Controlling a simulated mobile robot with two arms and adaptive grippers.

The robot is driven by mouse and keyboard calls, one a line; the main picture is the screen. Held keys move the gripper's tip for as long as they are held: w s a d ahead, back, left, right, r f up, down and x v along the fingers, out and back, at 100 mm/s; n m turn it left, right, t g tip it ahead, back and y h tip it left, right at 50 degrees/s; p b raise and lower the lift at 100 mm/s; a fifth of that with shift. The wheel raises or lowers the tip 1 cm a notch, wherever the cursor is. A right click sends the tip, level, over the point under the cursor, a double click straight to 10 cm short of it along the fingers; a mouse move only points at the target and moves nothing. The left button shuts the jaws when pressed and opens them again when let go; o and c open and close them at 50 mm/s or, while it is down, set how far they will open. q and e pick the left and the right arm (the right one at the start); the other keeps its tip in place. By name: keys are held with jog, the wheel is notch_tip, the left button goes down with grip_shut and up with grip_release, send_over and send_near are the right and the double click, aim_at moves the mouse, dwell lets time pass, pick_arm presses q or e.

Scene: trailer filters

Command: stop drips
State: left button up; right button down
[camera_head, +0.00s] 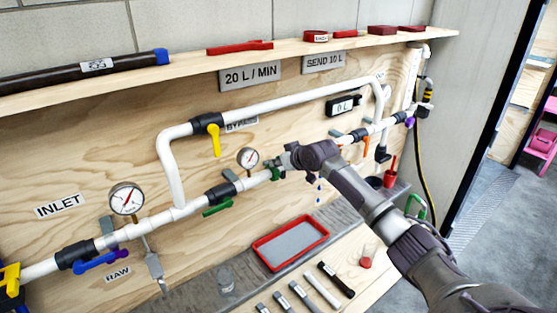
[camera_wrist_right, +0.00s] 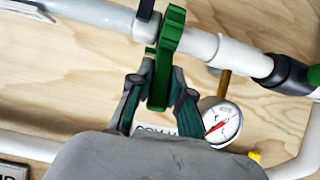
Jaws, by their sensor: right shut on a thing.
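My right gripper (camera_head: 287,160) is at the lower white pipe (camera_head: 262,176), right of the small gauge (camera_head: 248,158). It is shut on a green part (camera_head: 276,173) at that pipe. In the right wrist view the gripper's fingers (camera_wrist_right: 158,95) close on both sides of the green part (camera_wrist_right: 170,40), which sits against the white pipe (camera_wrist_right: 205,44). Blue drops (camera_head: 318,186) hang below the pipe behind my wrist. A red tray (camera_head: 322,231) with a grey inside lies on the bench below. My left gripper is not in view.
A green-handled valve (camera_head: 218,208), a yellow-handled valve (camera_head: 214,138) and a large gauge (camera_head: 126,198) are on the pipework. Red tools (camera_head: 240,47) lie on the shelf above.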

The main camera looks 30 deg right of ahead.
jog(key=c, duration=1.1)
grip_release()
jog(key=v, duration=1.2)
jog(key=shift+f, duration=0.1)
